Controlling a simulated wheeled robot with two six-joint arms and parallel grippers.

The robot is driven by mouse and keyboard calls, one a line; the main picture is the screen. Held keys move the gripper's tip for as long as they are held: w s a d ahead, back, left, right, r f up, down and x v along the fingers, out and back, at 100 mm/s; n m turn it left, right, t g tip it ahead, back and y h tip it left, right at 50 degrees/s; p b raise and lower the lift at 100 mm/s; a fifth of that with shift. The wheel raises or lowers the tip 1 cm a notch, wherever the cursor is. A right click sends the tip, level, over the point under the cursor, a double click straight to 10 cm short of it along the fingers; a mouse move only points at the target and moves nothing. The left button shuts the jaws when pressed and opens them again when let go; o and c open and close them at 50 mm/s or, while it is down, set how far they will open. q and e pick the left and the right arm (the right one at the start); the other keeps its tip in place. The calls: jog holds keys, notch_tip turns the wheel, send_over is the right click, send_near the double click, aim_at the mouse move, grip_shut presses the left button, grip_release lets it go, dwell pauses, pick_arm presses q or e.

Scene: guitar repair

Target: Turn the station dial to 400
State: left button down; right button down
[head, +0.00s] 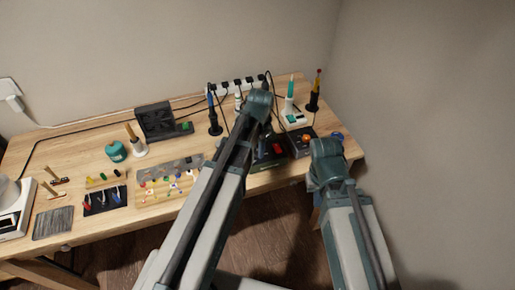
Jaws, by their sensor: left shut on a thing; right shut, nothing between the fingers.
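A dark box with a red part (278,148) stands near the front right of the bench, partly covered by my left arm. Another dark box (299,149) with an orange round part (306,138) on top stands just right of it. I cannot tell which carries the station dial, and no numbers are readable. My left arm reaches over the bench and bends down near the first box; its gripper fingers are hidden behind the arm. My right arm ends in a bent joint at the bench's right front corner; its gripper is hidden too.
The wooden bench (85,150) holds a teal-topped white stand (293,117), a dark holder (313,103), a power strip (237,86), a black fan-like box (155,120) and a parts tray (168,186). Walls stand behind and right.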

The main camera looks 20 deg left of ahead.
pick_arm(q)
jog(key=m, duration=0.5)
jog(key=shift+m, duration=0.4)
dwell(0.4)
jog(key=c, duration=0.5)
grip_release()
jog(key=shift+c, duration=0.2)
jog(key=shift+r, duration=0.15)
notch_tip(320, 180, up, 14)
jog(key=p, duration=1.3)
jog(key=shift+s+d+f+p, duration=0.15)
jog(key=shift+s+f+p, duration=0.1)
jog(key=shift+s+p, duration=0.15)
